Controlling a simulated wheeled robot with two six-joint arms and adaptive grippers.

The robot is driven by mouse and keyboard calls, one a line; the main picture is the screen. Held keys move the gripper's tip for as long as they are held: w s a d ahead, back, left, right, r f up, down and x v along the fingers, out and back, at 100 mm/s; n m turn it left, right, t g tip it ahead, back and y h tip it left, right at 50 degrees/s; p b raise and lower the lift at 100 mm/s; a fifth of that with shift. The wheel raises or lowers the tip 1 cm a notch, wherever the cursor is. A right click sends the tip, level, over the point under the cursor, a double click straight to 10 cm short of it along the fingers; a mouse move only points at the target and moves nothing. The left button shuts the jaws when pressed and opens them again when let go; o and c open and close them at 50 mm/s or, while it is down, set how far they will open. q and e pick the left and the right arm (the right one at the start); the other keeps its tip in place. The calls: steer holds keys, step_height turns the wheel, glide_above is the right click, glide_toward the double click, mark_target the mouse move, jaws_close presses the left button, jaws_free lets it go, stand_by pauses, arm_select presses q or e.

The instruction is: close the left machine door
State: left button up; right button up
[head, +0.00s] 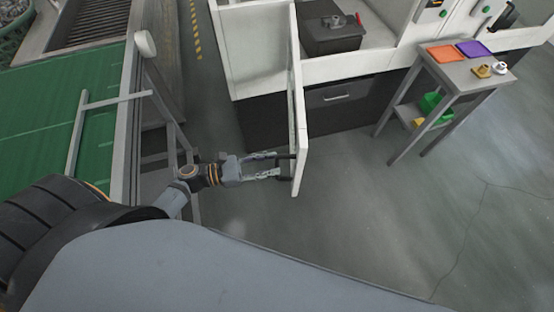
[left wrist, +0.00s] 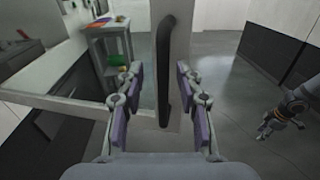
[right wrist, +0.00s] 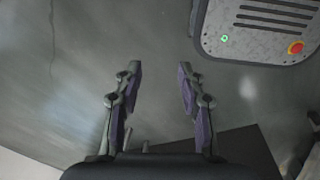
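The left machine door (head: 298,120) is a white framed panel that stands swung open, out from the white and dark machine (head: 250,55). A dark vertical bar handle (left wrist: 165,70) is on the door's face in the left wrist view. My left gripper (head: 277,166) is at the door's free end, by the handle. Its fingers are spread on either side of the handle, with gaps visible, so it is open. My right gripper (right wrist: 158,85) is open and empty over bare floor. It also shows at the right of the left wrist view (left wrist: 266,128).
A small grey table (head: 450,70) with orange and purple trays and small metal parts stands right of the door, with a green bin (head: 435,104) on its lower shelf. A green conveyor (head: 50,115) is at left.

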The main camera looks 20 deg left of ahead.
arm_select(q)
steer(key=shift+x, duration=1.1)
steer(key=shift+s+d+r+p, duration=0.1)
steer(key=shift+d+r+p, duration=0.05)
steer(key=shift+d+p, duration=0.15)
steer(key=c, duration=0.7)
jaws_close()
arm_select(e)
steer(key=shift+w+a+r, duration=0.15)
steer(key=shift+w+r, duration=0.25)
steer(key=shift+w, duration=0.1)
